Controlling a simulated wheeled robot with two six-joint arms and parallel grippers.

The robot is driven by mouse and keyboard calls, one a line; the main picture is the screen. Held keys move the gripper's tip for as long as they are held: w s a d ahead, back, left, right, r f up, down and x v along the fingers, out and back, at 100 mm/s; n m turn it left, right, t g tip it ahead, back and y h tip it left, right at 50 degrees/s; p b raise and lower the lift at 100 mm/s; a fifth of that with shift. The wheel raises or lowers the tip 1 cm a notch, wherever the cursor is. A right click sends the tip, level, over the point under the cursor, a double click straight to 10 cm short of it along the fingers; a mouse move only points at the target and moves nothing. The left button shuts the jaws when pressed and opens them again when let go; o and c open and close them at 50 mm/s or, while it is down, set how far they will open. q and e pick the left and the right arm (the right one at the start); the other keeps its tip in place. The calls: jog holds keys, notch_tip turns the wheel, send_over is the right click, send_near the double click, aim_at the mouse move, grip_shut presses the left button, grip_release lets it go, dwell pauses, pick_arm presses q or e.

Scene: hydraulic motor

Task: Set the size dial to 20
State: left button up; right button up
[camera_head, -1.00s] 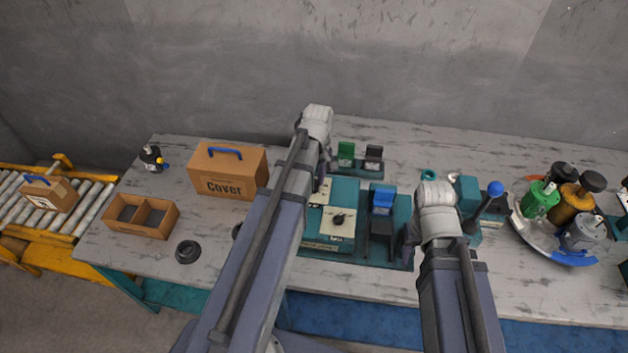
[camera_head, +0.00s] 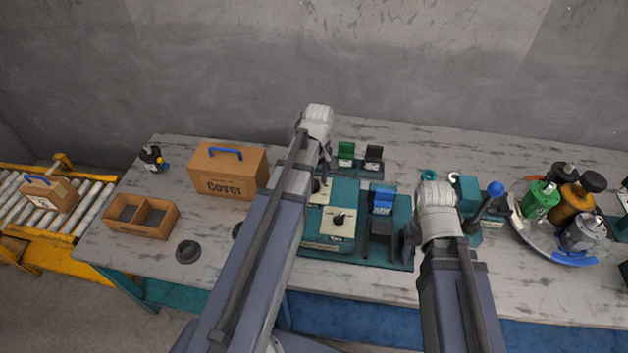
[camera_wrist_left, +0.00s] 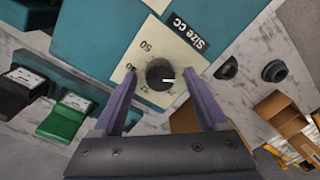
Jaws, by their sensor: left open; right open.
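The size dial (camera_wrist_left: 160,74) is a round dark knob with a white pointer line, on a cream plate (camera_wrist_left: 132,58) marked "Size CC". The pointer points right in the left wrist view; "50" is readable, the smaller numbers are blurred. My left gripper (camera_wrist_left: 160,98) is open, with one finger on each side of the knob; whether they touch it I cannot tell. In the head view my left arm hides most of this dial and gripper. My right gripper (camera_head: 407,242) is open and empty beside the teal station's right edge, partly hidden by its own wrist.
A second dial (camera_head: 338,218) sits on the teal station (camera_head: 345,182). Green and black blocks stand behind it. A blue-knobbed lever (camera_head: 495,188) and a round tray (camera_head: 524,232) of motors are at right. The cover box (camera_head: 228,172) and open divided box (camera_head: 141,216) are left.

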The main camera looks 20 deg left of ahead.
aim_at(315, 183)
pick_arm(q)
jog(key=shift+w+d+r+p, duration=0.1)
jog(key=shift+r+p, duration=1.85)
jog(key=shift+r, duration=0.05)
jog(key=shift+w+d+r+p, duration=0.1)
jog(key=shift+r+p, duration=1.8)
jog(key=shift+r, duration=0.05)
jog(key=shift+f, duration=0.1)
